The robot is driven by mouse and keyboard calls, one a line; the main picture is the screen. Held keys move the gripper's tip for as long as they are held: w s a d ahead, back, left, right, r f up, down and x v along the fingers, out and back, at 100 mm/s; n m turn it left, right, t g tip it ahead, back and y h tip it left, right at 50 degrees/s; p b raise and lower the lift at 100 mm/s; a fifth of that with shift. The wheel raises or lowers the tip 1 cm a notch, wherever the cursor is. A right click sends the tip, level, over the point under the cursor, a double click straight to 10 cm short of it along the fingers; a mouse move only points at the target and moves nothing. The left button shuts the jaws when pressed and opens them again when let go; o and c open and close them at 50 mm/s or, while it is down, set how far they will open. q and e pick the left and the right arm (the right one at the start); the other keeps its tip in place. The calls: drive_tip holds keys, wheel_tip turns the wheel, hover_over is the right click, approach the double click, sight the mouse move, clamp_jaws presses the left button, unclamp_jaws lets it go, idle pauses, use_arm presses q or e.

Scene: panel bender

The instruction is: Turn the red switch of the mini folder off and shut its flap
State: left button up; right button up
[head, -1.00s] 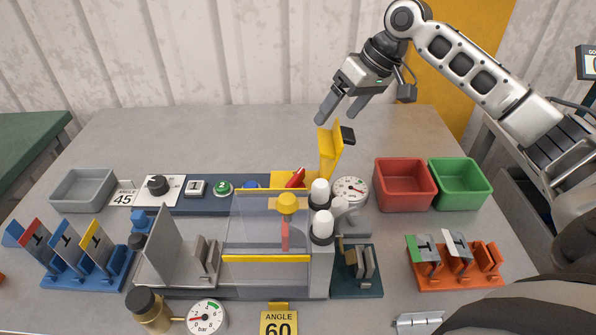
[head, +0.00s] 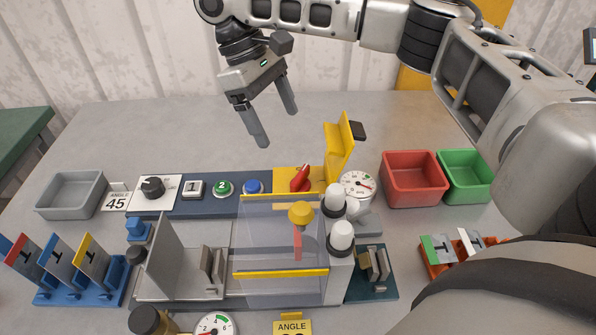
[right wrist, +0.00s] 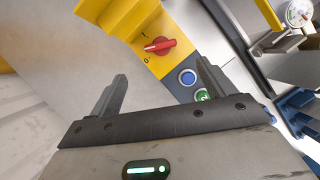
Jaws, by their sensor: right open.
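The red switch (head: 300,178) sits on a yellow plate at the right end of the dark control strip. In the right wrist view the red switch (right wrist: 163,45) has I and 0 marks beside it; I cannot tell which its pointer meets. The yellow flap (head: 340,147) stands open and upright beside the switch, with a black tab (head: 358,131) at its top. Part of the flap (right wrist: 120,18) shows at the wrist view's top. My right gripper (head: 277,128) is open and empty, above and behind the switch, touching nothing. My left gripper is out of view.
A blue button (head: 253,187), green button (head: 223,189) and black dial (head: 153,187) share the strip. A clear guard (head: 280,235), white-capped posts (head: 341,235) and a gauge (head: 357,185) stand close by. Red (head: 413,180) and green bins (head: 466,178) lie right. The table behind is clear.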

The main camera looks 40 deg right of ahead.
sight(300, 174)
drive_tip(key=x, duration=1.1)
drive_tip(key=shift+s+f, duration=0.1)
drive_tip(key=shift+f, duration=0.15)
drive_tip(key=shift+s+d+f, duration=0.1)
drive_tip(key=shift+s+f, duration=0.05)
drive_tip(key=shift+f, duration=0.3)
